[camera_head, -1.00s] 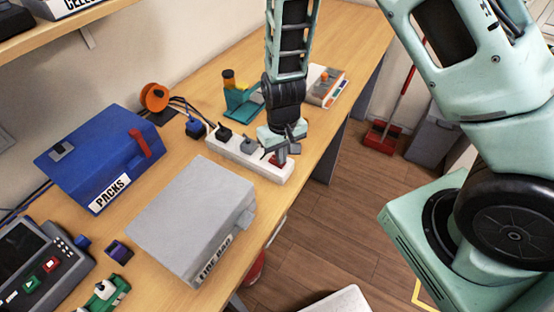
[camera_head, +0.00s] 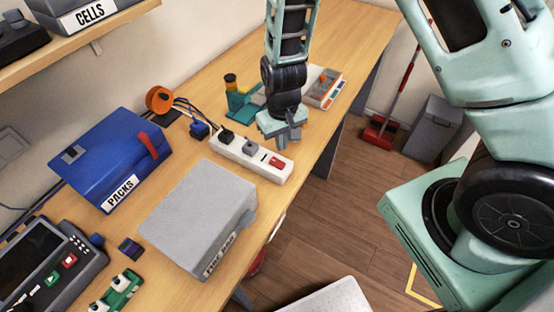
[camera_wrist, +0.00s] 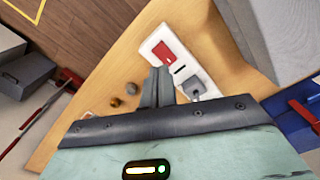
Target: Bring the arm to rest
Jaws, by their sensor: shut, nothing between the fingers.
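My gripper (camera_head: 288,140) hangs pointing down over the right end of the white power strip (camera_head: 262,168), apart from it and above it. Its fingers are shut with nothing between them. They also show together in the wrist view (camera_wrist: 157,84), with the strip (camera_wrist: 205,84) beyond. The strip's red switch (camera_head: 277,161) is in clear sight. A black plug (camera_head: 226,136) and a grey plug (camera_head: 248,147) sit in the strip.
A grey lidded box (camera_head: 197,215) and a blue PACKS box (camera_head: 112,155) stand on the wooden bench. A teal stand (camera_head: 240,102) and a small organiser tray (camera_head: 324,88) lie behind the strip. Floor right of the bench is mostly free.

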